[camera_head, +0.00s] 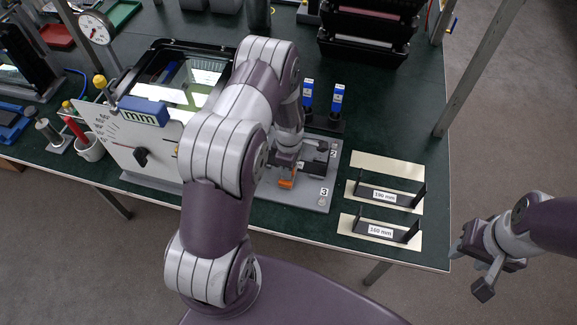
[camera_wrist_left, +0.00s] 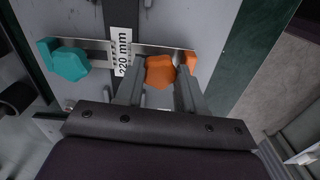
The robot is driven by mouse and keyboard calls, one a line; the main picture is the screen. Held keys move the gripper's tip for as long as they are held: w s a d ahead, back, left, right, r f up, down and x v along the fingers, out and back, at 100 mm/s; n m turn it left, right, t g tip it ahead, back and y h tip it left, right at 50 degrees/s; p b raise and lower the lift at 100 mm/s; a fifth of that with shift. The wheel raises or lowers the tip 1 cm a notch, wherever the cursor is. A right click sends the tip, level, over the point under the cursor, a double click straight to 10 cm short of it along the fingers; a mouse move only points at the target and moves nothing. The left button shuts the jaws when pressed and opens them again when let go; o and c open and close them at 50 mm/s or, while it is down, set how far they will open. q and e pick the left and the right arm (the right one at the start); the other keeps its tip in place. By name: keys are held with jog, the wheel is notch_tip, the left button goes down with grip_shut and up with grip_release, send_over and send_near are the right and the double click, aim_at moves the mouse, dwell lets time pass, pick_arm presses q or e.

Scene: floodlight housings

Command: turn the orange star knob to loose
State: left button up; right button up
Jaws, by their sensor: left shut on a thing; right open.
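The orange star knob (camera_wrist_left: 160,71) sits between the two fingers of my left gripper (camera_wrist_left: 159,86) in the left wrist view, and the gripper is shut on it. It stands by a metal bar with a "220 mm" label (camera_wrist_left: 122,52). A small orange part (camera_head: 287,183) shows below my left gripper (camera_head: 284,165) in the head view, on the grey base plate (camera_head: 313,198). My left arm hides much of the fixture there. My right gripper (camera_head: 482,275) is open and empty, off the table's right edge.
A teal knob (camera_wrist_left: 68,63) sits at the bar's other end. Two dark brackets, "190 mm" (camera_head: 384,196) and "160 mm" (camera_head: 380,231), lie on pale boards to the right. Blue-topped items (camera_head: 338,98) stand behind. A white panel (camera_head: 130,140) stands left.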

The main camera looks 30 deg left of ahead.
pick_arm(q)
jog(key=shift+w+n, duration=0.15)
jog(key=shift+n, duration=0.45)
jog(key=shift+r+n, duration=0.1)
jog(key=shift+n, duration=0.2)
jog(key=o, duration=1)
jog(key=shift+o, duration=0.2)
jog(key=shift+d, duration=0.15)
jog(key=shift+r, duration=0.1)
notch_tip(320, 180, up, 13)
jog(key=b, duration=0.2)
jog(key=shift+f, duration=0.2)
